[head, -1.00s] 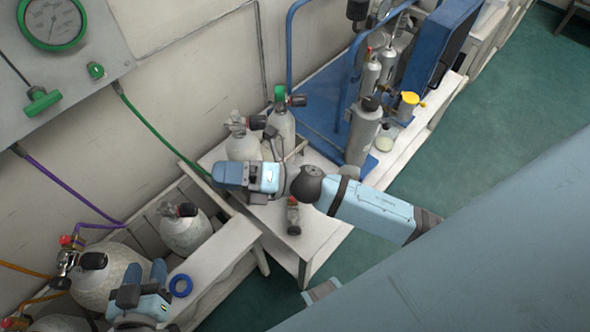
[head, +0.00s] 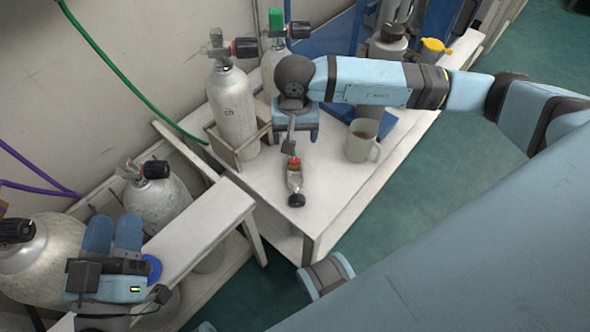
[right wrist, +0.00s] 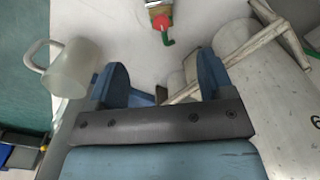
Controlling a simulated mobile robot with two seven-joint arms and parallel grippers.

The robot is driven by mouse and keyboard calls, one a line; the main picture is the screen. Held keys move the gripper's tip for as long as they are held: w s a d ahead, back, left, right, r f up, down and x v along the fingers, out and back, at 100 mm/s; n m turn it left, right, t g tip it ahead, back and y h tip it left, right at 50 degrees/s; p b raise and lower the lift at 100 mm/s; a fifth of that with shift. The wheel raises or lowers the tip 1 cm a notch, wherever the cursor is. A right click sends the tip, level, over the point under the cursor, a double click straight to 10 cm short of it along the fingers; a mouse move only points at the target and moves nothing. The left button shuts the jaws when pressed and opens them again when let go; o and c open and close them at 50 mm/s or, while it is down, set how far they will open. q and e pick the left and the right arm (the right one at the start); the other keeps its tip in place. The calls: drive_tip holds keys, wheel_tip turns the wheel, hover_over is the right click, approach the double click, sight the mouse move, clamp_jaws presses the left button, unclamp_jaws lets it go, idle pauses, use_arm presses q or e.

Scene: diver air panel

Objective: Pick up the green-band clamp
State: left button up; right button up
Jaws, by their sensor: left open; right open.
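A small metal fitting (head: 295,180) with a red collar, a touch of green and a dark knob lies on the white table (head: 335,195). It looks like the green-band clamp, though I cannot make out a band clearly. In the right wrist view its red end and a green hook-shaped tip (right wrist: 165,28) show at the top edge. My right gripper (head: 296,138) is open and empty, just behind the fitting in the head view; its fingers (right wrist: 161,80) are apart from it. My left gripper (head: 112,232) is open at the lower left, away from the fitting.
A frosted mug (head: 361,140) stands right of my right gripper. A grey cylinder (head: 232,108) in a wooden holder (head: 228,150) stands to its left. A blue ring (head: 152,268) lies by my left gripper on a white bench (head: 205,225). The table's front part is clear.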

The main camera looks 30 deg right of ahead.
sight(294, 160)
wheel_tip(294, 160, down, 8)
drive_tip(key=shift+b, duration=1)
wheel_tip(294, 160, down, 5)
drive_tip(key=shift+f+b, duration=0.1)
drive_tip(key=shift+b, duration=1.05)
use_arm(q)
wheel_tip(294, 160, down, 7)
drive_tip(key=g, duration=0.2)
drive_tip(key=shift+w+d+r+m+g, duration=0.15)
drive_tip(key=shift+d+m+g, duration=0.15)
use_arm(e)
drive_tip(key=c, duration=1.3)
use_arm(q)
wheel_tip(294, 160, up, 7)
drive_tip(key=t+p, duration=0.2)
drive_tip(key=p, duration=0.4)
drive_tip(key=shift+a+r+t, duration=0.2)
drive_tip(key=shift+a+t, duration=0.2)
drive_tip(key=shift+a, duration=0.05)
use_arm(e)
drive_tip(key=shift+r, duration=10.1)
